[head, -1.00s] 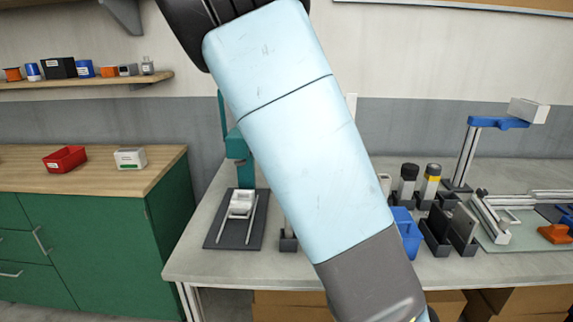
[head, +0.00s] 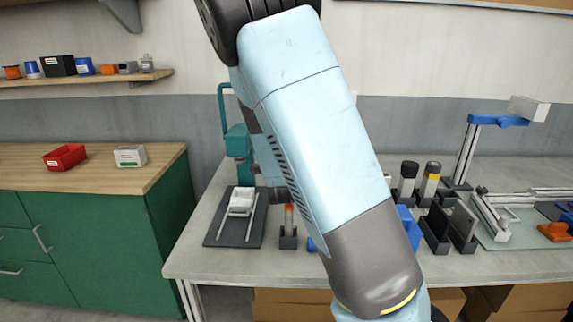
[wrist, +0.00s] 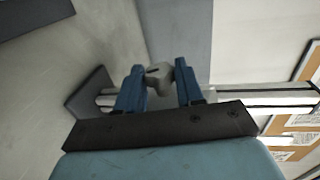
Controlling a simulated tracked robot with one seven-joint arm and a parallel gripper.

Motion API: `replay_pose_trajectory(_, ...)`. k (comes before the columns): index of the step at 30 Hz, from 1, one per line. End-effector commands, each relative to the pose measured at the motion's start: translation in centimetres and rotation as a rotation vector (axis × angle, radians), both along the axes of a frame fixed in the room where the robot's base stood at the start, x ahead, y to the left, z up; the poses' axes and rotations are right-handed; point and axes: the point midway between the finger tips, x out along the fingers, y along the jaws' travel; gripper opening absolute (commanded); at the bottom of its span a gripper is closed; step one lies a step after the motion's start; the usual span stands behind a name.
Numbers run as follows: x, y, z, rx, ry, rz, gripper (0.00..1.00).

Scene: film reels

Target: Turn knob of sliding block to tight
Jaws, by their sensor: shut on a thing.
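In the wrist view my gripper (wrist: 160,84) has its two blue fingers on either side of a small grey knob (wrist: 158,76), shut on it. The knob shows a dark slot or mark on its top. It lies in front of a metal post (wrist: 235,97), which runs across the picture from a dark base plate (wrist: 90,95). The sliding block itself cannot be made out, as the fingers and gripper body cover that area. Whether the knob is tight cannot be told. In the head view my arm hides the gripper.
A green cabinet (head: 90,235) stands left.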

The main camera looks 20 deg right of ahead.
Motion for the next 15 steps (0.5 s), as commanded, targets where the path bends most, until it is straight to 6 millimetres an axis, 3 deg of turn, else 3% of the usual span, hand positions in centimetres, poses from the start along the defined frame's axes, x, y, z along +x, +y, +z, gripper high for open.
replay_pose_trajectory(15,-0.25,0.21,-0.57,-0.012,-0.023,0.004,0.06)
